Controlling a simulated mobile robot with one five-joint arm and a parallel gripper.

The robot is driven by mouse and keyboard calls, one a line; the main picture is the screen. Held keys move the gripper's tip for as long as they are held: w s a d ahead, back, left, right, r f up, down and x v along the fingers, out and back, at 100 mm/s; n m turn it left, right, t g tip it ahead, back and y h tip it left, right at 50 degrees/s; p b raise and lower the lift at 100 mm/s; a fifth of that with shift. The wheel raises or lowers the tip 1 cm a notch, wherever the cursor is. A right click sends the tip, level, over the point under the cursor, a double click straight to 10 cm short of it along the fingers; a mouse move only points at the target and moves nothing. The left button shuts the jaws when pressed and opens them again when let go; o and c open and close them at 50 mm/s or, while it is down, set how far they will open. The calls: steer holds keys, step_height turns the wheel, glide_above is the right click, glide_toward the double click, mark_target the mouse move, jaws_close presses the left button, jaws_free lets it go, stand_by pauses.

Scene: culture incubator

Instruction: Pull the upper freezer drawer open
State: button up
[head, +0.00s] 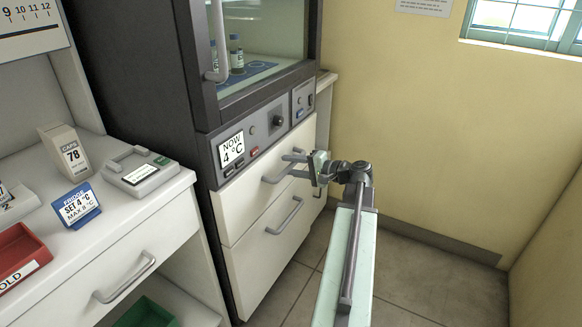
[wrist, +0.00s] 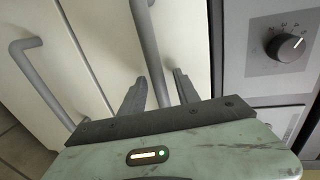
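The upper freezer drawer (head: 241,203) has a white front with a grey bar handle (head: 274,178) and looks shut under the control panel. My gripper (head: 289,166) is at this handle, its two fingers pointing left toward the drawer front. In the wrist view, the handle (wrist: 148,40) runs down between the two fingertips (wrist: 160,78), with gaps visible, so the gripper is open around the bar and not clamped on it. The part of the handle behind the gripper body is hidden.
The lower drawer (head: 252,272) with its own handle (head: 286,217) is directly below and looks shut. A panel with a "4 °C" display (head: 232,150) and a knob (wrist: 286,47) is above. A white bench (head: 150,205) stands left. Floor (head: 430,280) at right is clear.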

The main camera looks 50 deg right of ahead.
jaws_close()
steer(key=shift+d, duration=0.1)
stand_by(1.2)
